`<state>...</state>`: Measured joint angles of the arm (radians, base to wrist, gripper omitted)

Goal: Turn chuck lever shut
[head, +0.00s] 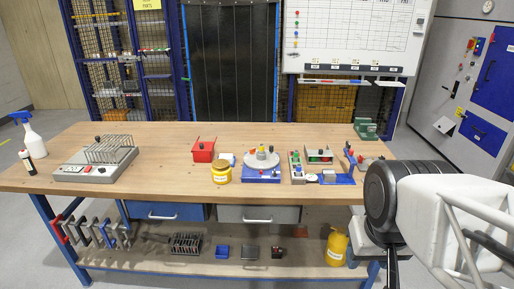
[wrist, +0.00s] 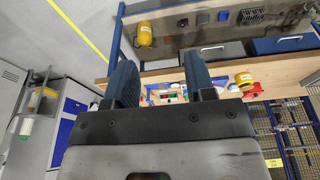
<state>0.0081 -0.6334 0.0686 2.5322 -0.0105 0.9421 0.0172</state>
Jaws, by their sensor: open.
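A rotary jig (head: 262,164) stands on the wooden bench, a round pale disc with small coloured parts on a blue base. I cannot make out the chuck lever or its position at this size. My gripper (wrist: 160,72) shows in the wrist view, its two dark blue fingers apart with nothing between them. It is away from the jig, out beyond the bench's right end. In the head view my arm fills the right side and the gripper cannot be made out.
Around the jig on the bench (head: 160,186) are a yellow tin (head: 221,174), a red box (head: 204,150) and a tray with green parts (head: 319,156). A blue fixture (head: 338,178) stands to the right. A wire rack device (head: 97,160) is far left.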

